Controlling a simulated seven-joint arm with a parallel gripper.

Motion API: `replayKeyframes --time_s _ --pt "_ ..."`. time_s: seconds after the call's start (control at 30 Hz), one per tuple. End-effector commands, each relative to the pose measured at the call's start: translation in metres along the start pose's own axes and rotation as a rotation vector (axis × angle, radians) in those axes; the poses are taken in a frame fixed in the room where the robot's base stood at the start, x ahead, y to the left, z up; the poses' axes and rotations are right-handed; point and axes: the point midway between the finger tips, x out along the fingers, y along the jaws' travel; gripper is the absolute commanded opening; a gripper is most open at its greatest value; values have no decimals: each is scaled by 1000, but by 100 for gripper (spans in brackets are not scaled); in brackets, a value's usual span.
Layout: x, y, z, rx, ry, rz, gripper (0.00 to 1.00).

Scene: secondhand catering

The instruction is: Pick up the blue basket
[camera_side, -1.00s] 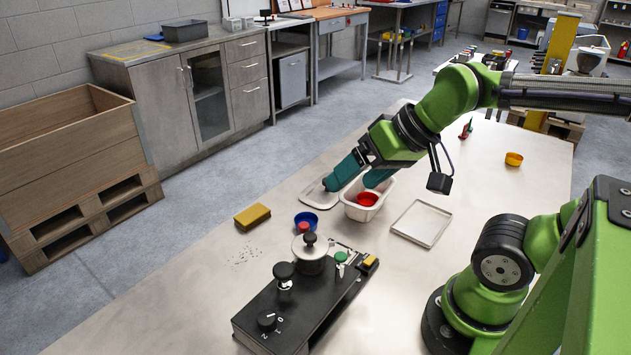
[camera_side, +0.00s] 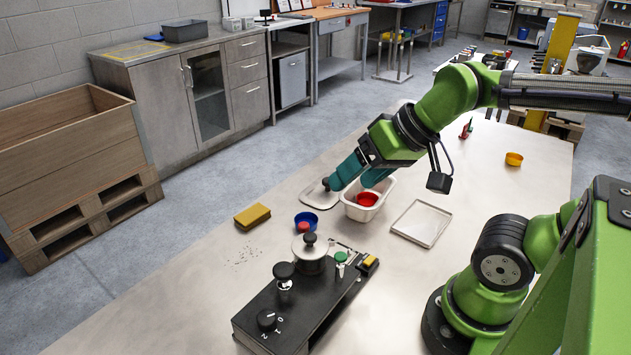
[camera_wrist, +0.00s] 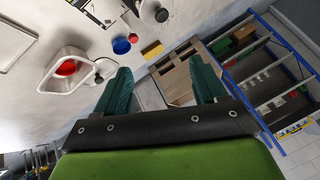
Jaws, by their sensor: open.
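The blue basket (camera_side: 306,219) looks like a small round blue bowl on the light table, left of the white tub. A red round piece (camera_side: 303,228) overlaps its near side in the side view. The blue basket also shows in the wrist view (camera_wrist: 121,46), at upper left, with the red piece (camera_wrist: 133,38) beside it. My gripper (camera_side: 351,181) is open, its teal fingers spread above the tub area, up and to the right of the basket in the side view. In the wrist view my gripper (camera_wrist: 163,66) has nothing between its fingers.
The white tub (camera_side: 366,212) holds a red bowl (camera_side: 367,199); a lid with a dark knob (camera_side: 318,197) lies beside it. A black appliance (camera_side: 288,313) stands in front. A yellow sponge (camera_side: 252,216) lies left, a shallow tray (camera_side: 421,223) right.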

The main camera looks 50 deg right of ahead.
Motion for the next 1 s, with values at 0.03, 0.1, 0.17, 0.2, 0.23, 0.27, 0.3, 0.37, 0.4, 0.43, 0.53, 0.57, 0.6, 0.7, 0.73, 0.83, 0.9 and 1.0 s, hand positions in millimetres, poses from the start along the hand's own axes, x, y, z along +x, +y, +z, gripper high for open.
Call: replayKeyframes --time_s 0.03,0.1,0.17,0.2,0.23,0.27,0.3,0.37,0.4,0.43,0.53,0.57,0.6,0.7,0.73,0.83,0.9,1.0 --pt "0 0 0 0 0 0 71" --pt "0 0 0 -1 0 0 71" --pt "2 -1 2 -5 -11 0 71" --pt "6 -1 3 -4 -29 3 71" --pt "10 0 4 -1 -46 6 71" --pt "13 0 3 4 -62 9 71" --pt "19 1 0 12 -86 13 71" --pt "28 1 -9 38 -129 24 71" --pt "36 2 -16 88 -162 37 71" --pt "42 3 -22 141 -186 51 71" --pt "64 10 -44 379 -254 127 71" --pt "71 13 -51 460 -269 157 71" --pt "80 18 -60 575 -284 204 71" --pt "106 32 -81 893 -287 344 71" --pt "113 36 -87 990 -278 391 71" --pt "133 50 -105 1305 -211 537 71" --pt "144 59 -116 1519 -137 630 71" --pt "153 68 -131 1800 -8 728 71"
